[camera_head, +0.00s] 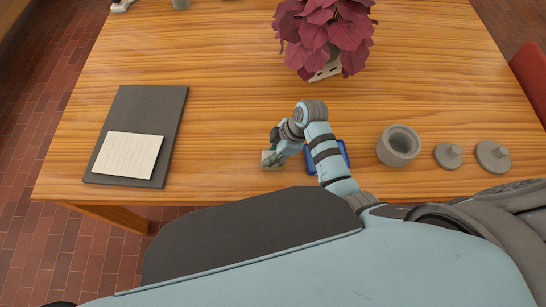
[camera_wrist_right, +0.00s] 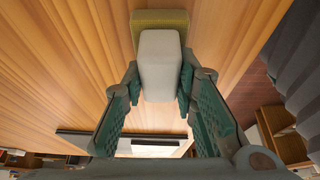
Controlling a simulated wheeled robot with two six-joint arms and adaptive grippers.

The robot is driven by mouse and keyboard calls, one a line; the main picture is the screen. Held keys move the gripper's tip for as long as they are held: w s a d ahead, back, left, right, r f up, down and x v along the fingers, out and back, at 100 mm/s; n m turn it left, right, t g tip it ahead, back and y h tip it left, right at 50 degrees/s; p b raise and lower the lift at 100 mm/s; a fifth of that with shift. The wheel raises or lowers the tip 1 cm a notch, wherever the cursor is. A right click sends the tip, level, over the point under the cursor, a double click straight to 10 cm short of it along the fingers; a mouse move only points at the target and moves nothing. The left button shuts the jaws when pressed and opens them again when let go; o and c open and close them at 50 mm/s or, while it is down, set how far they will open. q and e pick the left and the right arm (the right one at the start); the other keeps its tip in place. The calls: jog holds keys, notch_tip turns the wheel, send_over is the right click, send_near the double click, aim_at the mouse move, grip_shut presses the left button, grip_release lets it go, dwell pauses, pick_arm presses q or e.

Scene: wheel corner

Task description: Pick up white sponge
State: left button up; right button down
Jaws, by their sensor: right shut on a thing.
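The white sponge (camera_wrist_right: 160,62) shows in the right wrist view as a pale block with an olive-yellow part at its far end. In the head view the sponge (camera_head: 268,161) is small and partly hidden by my fingers, near the table's front edge. My right gripper (camera_head: 276,148) is shut on it, with one green finger on each side in the right wrist view (camera_wrist_right: 158,85). I cannot tell whether the sponge touches the table. My left gripper is not in view.
A blue thing (camera_head: 342,153) lies partly behind my right arm. A grey bowl (camera_head: 399,145) and two grey lids (camera_head: 493,156) stand to the right. A dark board (camera_head: 151,100) with a pale sheet (camera_head: 128,156) lies left. A red-leaved plant (camera_head: 326,38) stands behind. The table between board and gripper is clear.

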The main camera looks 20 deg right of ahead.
notch_tip(320, 180, up, 20)
jog(key=p, duration=0.8)
